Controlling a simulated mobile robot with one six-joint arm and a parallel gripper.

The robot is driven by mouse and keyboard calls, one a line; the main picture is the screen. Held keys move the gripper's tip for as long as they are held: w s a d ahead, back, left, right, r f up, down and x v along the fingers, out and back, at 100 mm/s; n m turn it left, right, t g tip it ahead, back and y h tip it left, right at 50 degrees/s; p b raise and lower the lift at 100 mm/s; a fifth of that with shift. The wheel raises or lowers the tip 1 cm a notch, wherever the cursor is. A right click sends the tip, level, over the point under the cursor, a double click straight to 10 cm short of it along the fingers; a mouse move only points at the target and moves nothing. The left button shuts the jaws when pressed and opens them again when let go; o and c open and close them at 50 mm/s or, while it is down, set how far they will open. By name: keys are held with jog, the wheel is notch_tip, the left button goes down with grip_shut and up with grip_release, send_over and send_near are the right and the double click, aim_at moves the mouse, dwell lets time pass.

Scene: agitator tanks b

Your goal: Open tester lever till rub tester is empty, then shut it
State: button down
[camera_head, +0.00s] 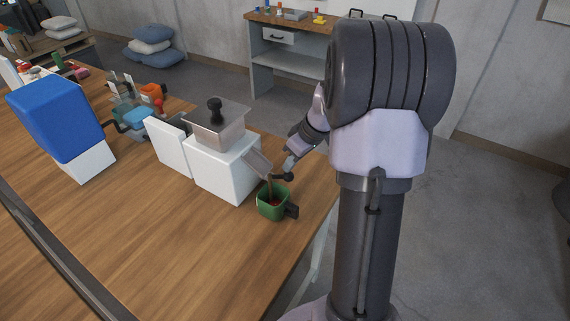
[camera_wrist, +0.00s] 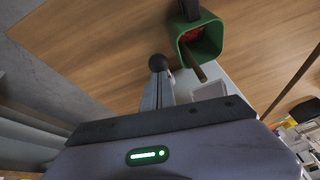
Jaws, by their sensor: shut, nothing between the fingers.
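The rub tester is a white box (camera_head: 222,172) with a grey hopper (camera_head: 218,128) and a black knob on top. A sloped chute (camera_head: 259,164) leaves its right side. A brown stream runs from the chute into a green mug (camera_head: 270,207), which shows red inside. The mug also shows in the wrist view (camera_wrist: 210,33). The tester lever's black ball end (camera_head: 288,176) is by the chute; it shows in the wrist view (camera_wrist: 157,63). My gripper (camera_head: 289,166) is shut and empty, its tips right at the ball. Contact is hard to tell.
A blue-topped white machine (camera_head: 58,118) and a white panel (camera_head: 168,143) stand left of the tester on the wooden table (camera_head: 150,235). The mug is near the table's right edge. A workbench (camera_head: 300,60) stands behind, across open floor.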

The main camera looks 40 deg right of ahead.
jog(key=shift+s+d+f+b, duration=0.1)
jog(key=shift+s+f+b, duration=0.3)
jog(key=shift+s, duration=0.15)
jog(key=shift+f, duration=0.1)
